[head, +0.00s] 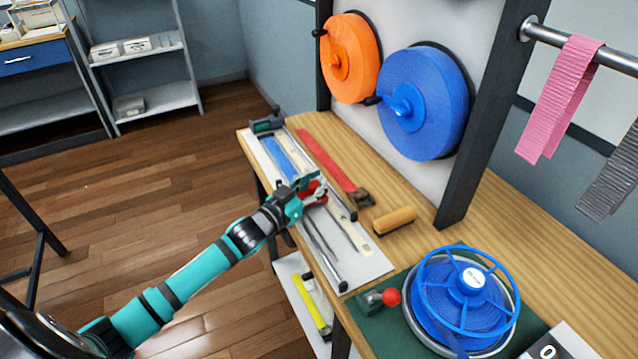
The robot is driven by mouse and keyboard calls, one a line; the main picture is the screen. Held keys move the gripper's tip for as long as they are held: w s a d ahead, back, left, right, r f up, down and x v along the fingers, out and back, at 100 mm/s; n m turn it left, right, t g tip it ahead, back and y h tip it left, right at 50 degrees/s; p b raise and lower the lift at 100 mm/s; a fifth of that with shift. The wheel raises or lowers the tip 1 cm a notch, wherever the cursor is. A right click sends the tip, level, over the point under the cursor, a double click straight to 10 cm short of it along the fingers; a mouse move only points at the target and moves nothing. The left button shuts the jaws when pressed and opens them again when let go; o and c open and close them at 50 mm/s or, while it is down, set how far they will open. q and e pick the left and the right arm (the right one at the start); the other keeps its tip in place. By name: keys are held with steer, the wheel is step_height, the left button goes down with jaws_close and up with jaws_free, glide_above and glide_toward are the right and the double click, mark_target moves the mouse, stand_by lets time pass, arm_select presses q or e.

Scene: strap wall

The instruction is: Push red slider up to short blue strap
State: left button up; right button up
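The measuring board (365,265) lies along the table's left edge, with metal rails on it. The short blue strap (279,156) lies flat on its far half. The red slider (318,197) is on the board near its middle, close to the strap's near end. My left gripper (308,190) is at the red slider, partly covering it. Whether it touches the slider, or how far its fingers are apart, I cannot tell. My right gripper is not in view.
A red strap (325,160) with a dark buckle lies right of the board, near a wooden-handled tool (394,220). Orange (348,55) and blue (425,105) rolls hang on the upright panel. A blue reel (466,300) and a red-knobbed device (380,298) stand at the front.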

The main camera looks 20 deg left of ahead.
arm_select(q)
steer(key=o, duration=0.6)
steer(key=shift+s+a+f, duration=0.15)
steer(key=shift+s+a, duration=0.2)
steer(key=shift+a, duration=0.2)
steer(key=shift+w+d, duration=0.1)
steer(key=shift+d, duration=0.1)
steer(key=v, duration=1.2)
